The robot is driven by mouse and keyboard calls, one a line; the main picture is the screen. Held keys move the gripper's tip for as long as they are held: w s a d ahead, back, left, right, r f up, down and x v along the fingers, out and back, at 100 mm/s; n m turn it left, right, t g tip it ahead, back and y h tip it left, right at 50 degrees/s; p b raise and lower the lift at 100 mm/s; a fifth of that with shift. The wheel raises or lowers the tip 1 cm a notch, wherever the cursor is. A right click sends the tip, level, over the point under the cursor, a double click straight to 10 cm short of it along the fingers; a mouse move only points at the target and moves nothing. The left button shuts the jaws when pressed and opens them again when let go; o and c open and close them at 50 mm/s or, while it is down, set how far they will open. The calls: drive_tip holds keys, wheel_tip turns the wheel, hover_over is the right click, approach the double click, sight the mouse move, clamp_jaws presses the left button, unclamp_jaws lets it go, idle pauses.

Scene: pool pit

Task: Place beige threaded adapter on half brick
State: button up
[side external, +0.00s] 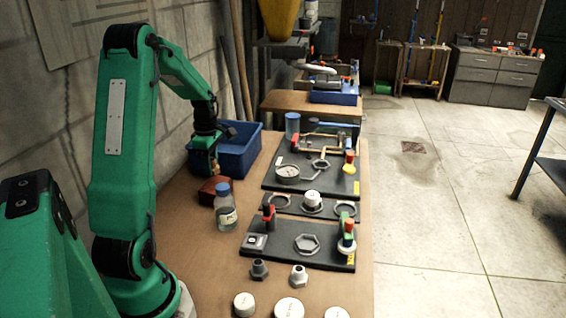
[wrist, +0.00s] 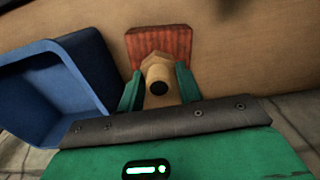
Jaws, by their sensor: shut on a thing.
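The beige threaded adapter (wrist: 158,72) is between the two green fingers of my gripper (wrist: 158,88) in the wrist view, its dark round opening facing the camera. The reddish half brick (wrist: 160,40) lies just beyond it, and the adapter overlaps the brick's near edge in that view. In the side external view my gripper (side external: 212,168) is low, over the half brick (side external: 208,190), with a small tan part of the adapter showing. I cannot tell whether the adapter touches the brick.
A blue bin (side external: 240,148) stands close behind my gripper; it also shows at the left in the wrist view (wrist: 45,95). Dark fixture boards (side external: 285,240) fill the table's right side.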

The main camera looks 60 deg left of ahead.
drive_tip(key=shift+f, duration=0.1)
drive_tip(key=shift+f, duration=1.9)
drive_tip(key=shift+f, duration=0.1)
drive_tip(key=o, duration=1)
drive_tip(key=shift+o, duration=0.2)
wheel_tip(320, 180, up, 12)
drive_tip(key=shift+r, duration=0.1)
drive_tip(key=shift+d, duration=0.1)
